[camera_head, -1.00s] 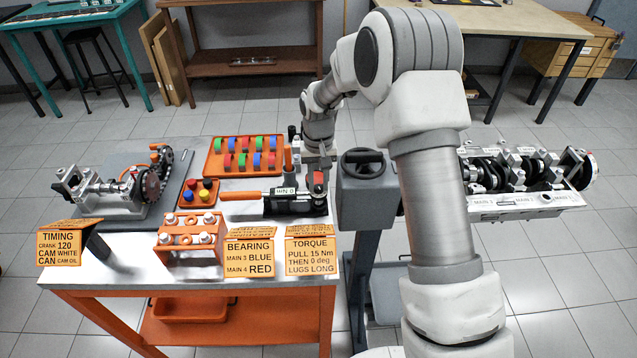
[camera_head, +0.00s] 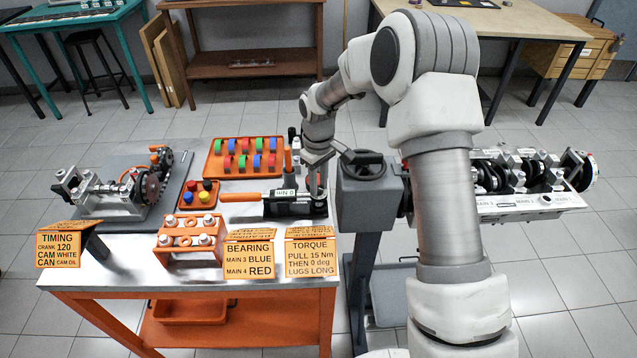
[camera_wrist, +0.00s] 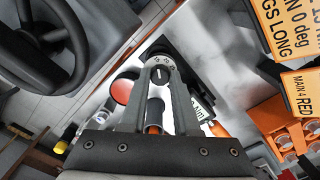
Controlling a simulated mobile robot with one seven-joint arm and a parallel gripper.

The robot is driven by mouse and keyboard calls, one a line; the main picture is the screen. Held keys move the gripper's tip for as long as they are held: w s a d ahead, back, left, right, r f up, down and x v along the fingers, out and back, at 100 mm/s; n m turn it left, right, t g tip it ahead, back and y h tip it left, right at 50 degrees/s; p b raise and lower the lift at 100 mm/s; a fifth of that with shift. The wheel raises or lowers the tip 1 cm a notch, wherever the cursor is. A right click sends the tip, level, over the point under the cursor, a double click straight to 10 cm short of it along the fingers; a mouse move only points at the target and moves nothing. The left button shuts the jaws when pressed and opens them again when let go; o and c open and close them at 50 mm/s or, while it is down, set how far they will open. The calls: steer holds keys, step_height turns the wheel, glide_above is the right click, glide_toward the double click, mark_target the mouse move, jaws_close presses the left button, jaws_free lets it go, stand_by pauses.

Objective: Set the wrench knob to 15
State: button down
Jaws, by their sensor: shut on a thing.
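The torque wrench (camera_head: 290,207) lies on the near right part of the metal bench, its orange handle (camera_head: 240,197) pointing left. Its small display (camera_head: 283,195) reads 0 Nm. My gripper (camera_head: 315,190) is down at the wrench's right end and hides the knob in the head view. In the wrist view, my gripper's fingers (camera_wrist: 160,82) are shut on the wrench knob (camera_wrist: 160,73), a dark round knob with a pale marked ring. The knob's setting is too small to read. Part of the display (camera_wrist: 203,112) shows beside the right finger.
A grey stand with a black handwheel (camera_head: 362,162) is close to the right of my gripper. A red round part (camera_wrist: 122,91) is beside the left finger. A tray of coloured pieces (camera_head: 240,160) is behind.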

stand_by(0.5)
steer(key=c, duration=0.6)
jaws_free()
steer(key=shift+c, duration=0.2)
step_height(320, 180, up, 18)
steer(key=shift+f+p, duration=0.25)
steer(key=shift+p, duration=0.15)
steer(key=s+d+r+m+t, duration=0.35)
steer(key=s+d+r, duration=0.25)
steer(key=s+r, duration=0.65)
steer(key=s+d+f+m+t, duration=0.1)
steer(key=s+d+m, duration=0.1)
steer(key=s, duration=0.7)
steer(key=s+d+f+m+t, duration=0.1)
steer(key=s+d+f+m, duration=0.1)
steer(key=s, duration=0.7)
steer(key=shift+d+m, duration=0.5)
steer(key=shift+m, duration=0.05)
